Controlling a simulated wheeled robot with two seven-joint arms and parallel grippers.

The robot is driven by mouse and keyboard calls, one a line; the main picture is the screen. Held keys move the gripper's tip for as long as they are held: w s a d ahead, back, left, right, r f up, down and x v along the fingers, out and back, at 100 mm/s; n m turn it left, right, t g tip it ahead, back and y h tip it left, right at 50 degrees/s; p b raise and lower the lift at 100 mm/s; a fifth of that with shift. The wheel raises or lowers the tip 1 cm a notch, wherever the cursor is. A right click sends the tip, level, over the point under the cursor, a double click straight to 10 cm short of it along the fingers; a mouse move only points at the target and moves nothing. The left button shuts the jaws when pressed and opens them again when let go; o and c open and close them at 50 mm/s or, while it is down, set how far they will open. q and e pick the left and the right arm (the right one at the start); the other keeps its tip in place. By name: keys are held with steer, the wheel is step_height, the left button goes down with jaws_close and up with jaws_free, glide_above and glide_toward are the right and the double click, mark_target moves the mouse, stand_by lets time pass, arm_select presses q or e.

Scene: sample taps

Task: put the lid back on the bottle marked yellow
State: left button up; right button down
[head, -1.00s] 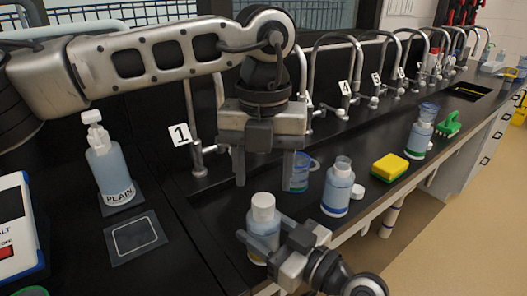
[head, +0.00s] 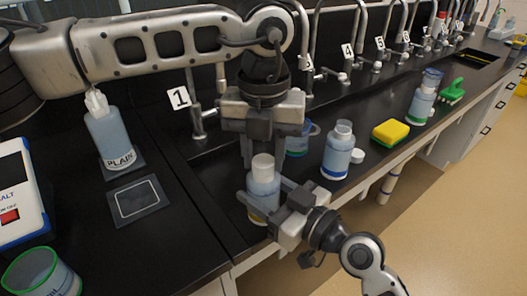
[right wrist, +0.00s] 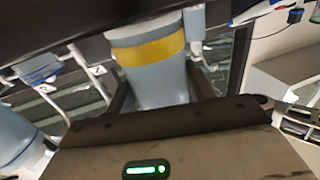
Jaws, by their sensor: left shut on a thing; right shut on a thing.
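The bottle with the yellow band (head: 263,192) stands upright near the front edge of the black bench in the head view. Its yellow band (right wrist: 152,50) shows clearly in the right wrist view. My right gripper (head: 264,197) is shut around the bottle's body from the front. A white lid (head: 263,163) is at the top of the bottle, upright. My left gripper (head: 262,160) points down from above and is shut on this lid. I cannot tell whether the lid is seated on the neck.
A blue-banded bottle (head: 337,152) stands open to the right, a loose white lid (head: 357,156) beside it. Beyond are a yellow-green sponge (head: 390,132), another bottle (head: 420,105) and a green brush (head: 452,92). Taps line the back. A bottle marked PLAIN (head: 108,135) stands left.

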arm_select(q)
steer(key=m, duration=0.7)
steer(key=shift+m, duration=0.3)
steer(key=m, duration=1)
steer(key=o, duration=1.1)
steer(key=shift+o, duration=0.2)
